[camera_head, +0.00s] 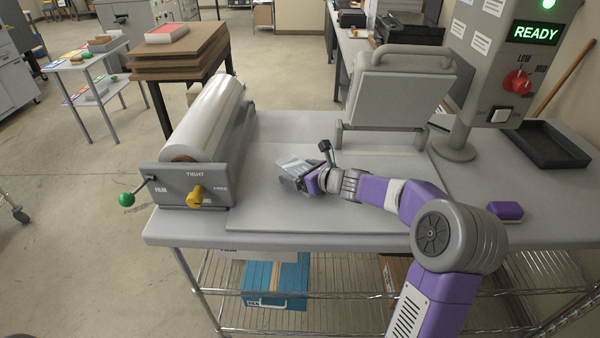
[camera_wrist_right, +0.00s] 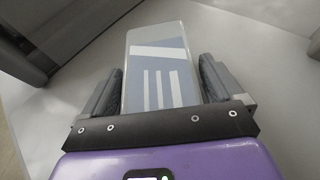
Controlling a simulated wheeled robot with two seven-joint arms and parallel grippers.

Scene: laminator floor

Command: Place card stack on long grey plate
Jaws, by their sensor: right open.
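My right gripper (camera_head: 302,176) is low over the long grey plate (camera_head: 270,210) on the table, in the head view. The card stack (camera_head: 294,164) is a small pale blue-grey block at its fingertips. In the right wrist view the card stack (camera_wrist_right: 160,70) shows white stripes and lies between the two dark fingers of the gripper (camera_wrist_right: 158,85), which stand apart with a gap on each side. The card stack appears to rest on the plate; its underside is hidden. My left gripper is not in view.
A film roll (camera_head: 213,105) on a grey holder (camera_head: 190,184) with a green crank knob stands left of the plate. A raised grey press head (camera_head: 400,90) is behind it. A control post (camera_head: 490,60) reads READY. A purple block (camera_head: 505,211) and black tray (camera_head: 545,143) are at right.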

